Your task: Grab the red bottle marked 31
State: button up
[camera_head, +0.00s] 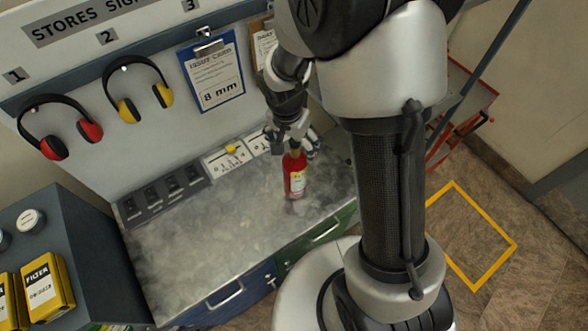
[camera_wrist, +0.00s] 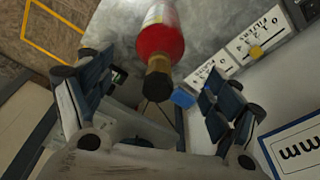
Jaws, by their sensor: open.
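A red bottle (camera_head: 294,180) with a pale label and a dark neck stands upright on the grey bench top (camera_head: 190,245). I cannot read a 31 on its label in either view. My gripper (camera_head: 293,142) is above it, at its neck. The open fingers of my gripper (camera_wrist: 155,88) lie on either side of the cap, with gaps on both sides. I cannot tell how far down the neck they reach.
White boxes with labels (camera_head: 228,160) and a black rack (camera_head: 165,190) line the bench's back edge. A clipboard marked 8 mm (camera_head: 213,72) and ear defenders (camera_head: 138,90) hang behind. Yellow filter boxes (camera_head: 46,287) stand at left. The bench's left part is clear.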

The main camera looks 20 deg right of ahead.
aim_at(296, 154)
jog(key=f, duration=0.2)
jog(key=w+d+f, duration=0.1)
jog(key=f, duration=0.4)
jog(key=shift+w+d+f, duration=0.15)
jog(key=shift+f, duration=0.2)
jog(key=shift+c, duration=0.6)
jog(key=shift+r, duration=0.1)
grip_shut()
